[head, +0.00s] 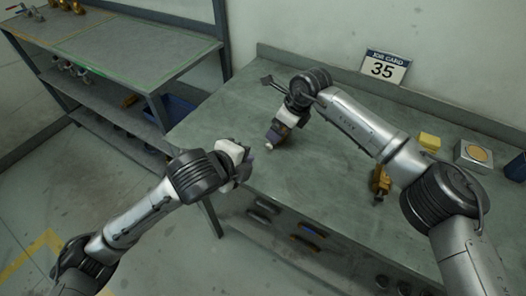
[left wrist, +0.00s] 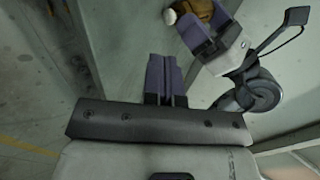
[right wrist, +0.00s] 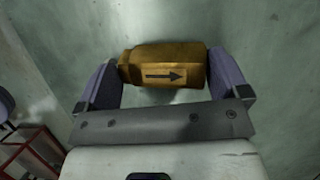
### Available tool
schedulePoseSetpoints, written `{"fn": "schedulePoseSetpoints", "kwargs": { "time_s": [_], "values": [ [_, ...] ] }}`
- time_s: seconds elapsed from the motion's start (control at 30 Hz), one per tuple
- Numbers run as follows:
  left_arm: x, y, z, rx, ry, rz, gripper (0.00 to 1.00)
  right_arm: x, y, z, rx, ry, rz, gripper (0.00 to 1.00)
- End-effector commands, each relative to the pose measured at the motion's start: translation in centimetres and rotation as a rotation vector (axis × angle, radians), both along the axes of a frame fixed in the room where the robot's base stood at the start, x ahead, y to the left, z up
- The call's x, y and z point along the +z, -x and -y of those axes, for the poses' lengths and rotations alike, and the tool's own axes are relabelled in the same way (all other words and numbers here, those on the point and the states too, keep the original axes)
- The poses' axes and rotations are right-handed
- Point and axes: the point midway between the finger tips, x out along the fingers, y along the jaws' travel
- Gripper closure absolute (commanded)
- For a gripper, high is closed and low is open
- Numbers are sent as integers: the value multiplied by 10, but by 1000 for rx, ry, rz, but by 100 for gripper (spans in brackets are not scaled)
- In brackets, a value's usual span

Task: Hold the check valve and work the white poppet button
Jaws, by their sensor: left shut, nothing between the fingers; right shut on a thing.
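The check valve is a brass body (right wrist: 165,65) with a black arrow on its label. My right gripper (head: 275,137) is shut across it, one purple finger at each end in the right wrist view, and holds it above the bench. In the left wrist view part of the brass valve (left wrist: 201,8) shows at the top, with the white poppet button (left wrist: 170,17) at its left end. My left gripper (head: 243,170) is shut and empty near the bench's front edge, its fingers (left wrist: 166,75) together, apart from the valve and below left of it in the head view.
On the bench (head: 325,175) stand another brass fitting (head: 380,181), a yellow block (head: 430,141), a grey box with a round top (head: 473,155) and a blue cup (head: 516,168). A job card (head: 385,68) stands at the back. A shelf unit (head: 120,50) is at left. The bench's middle is clear.

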Motion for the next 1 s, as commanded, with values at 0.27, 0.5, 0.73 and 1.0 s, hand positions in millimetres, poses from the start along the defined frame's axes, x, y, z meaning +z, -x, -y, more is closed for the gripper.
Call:
{"fn": "schedulePoseSetpoints", "kwargs": {
  "time_s": [0.27, 0.5, 0.73, 1.0],
  "values": [
    [1, 1, 0, -13, -9, 15, 100, 1, 0, 0, 0, -1, 2, 50],
    [-2, -2, 2, -12, -8, 12, 100, 1, 0, 0, 0, -1, 2, 50],
    [-21, -23, 15, -11, -7, 9, 100, 1, 0, 0, 0, -1, 2, 50],
    [-45, -51, 32, -12, -8, 11, 100, 1, 0, 0, 1, -1, 2, 50]
  ]
}}
